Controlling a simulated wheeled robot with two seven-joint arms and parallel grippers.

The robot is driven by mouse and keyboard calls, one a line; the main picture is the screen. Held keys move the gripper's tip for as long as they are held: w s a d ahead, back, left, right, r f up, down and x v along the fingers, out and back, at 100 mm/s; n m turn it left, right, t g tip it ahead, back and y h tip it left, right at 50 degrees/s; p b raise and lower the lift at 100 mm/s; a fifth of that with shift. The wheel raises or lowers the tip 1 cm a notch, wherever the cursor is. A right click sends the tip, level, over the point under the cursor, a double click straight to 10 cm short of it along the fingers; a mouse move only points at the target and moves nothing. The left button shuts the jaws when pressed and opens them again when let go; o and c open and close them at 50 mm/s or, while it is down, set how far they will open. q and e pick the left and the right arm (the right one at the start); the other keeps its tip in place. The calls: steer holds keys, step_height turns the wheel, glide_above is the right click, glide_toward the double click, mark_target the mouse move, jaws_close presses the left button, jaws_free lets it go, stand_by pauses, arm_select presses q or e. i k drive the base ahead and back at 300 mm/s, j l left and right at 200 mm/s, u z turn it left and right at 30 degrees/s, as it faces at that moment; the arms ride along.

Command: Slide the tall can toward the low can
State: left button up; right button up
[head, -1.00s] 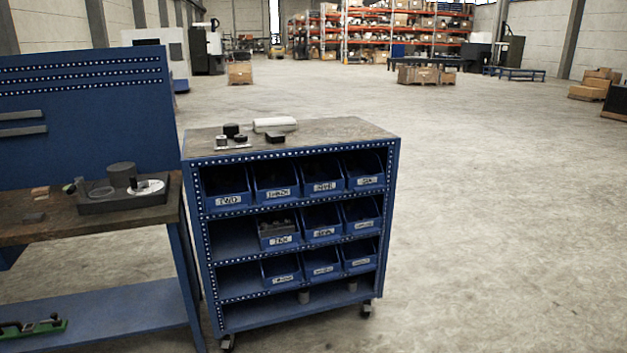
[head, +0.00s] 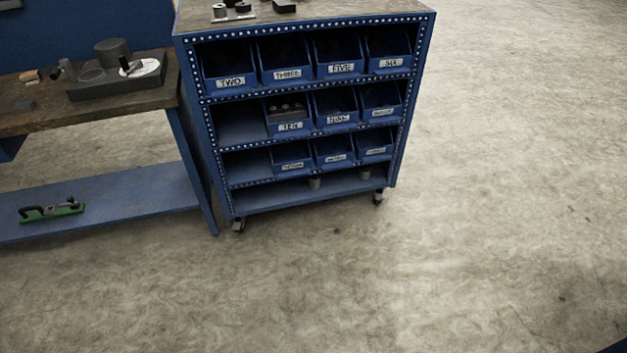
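Neither of my grippers is in view.
The blue cart (head: 222,203) on casters holds several labelled blue bins (head: 230,82). Small cylinders (head: 220,12) stand on its top. A workbench (head: 30,122) is at left, with a green-based tool (head: 52,210) on its lower shelf. The floor (head: 400,280) in front is clear.

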mark_target(315, 179)
steer(key=i+j, duration=0.1)
steer(key=i, duration=0.6)
steer(key=i+z, duration=0.1)
steer(key=i, duration=0.65)
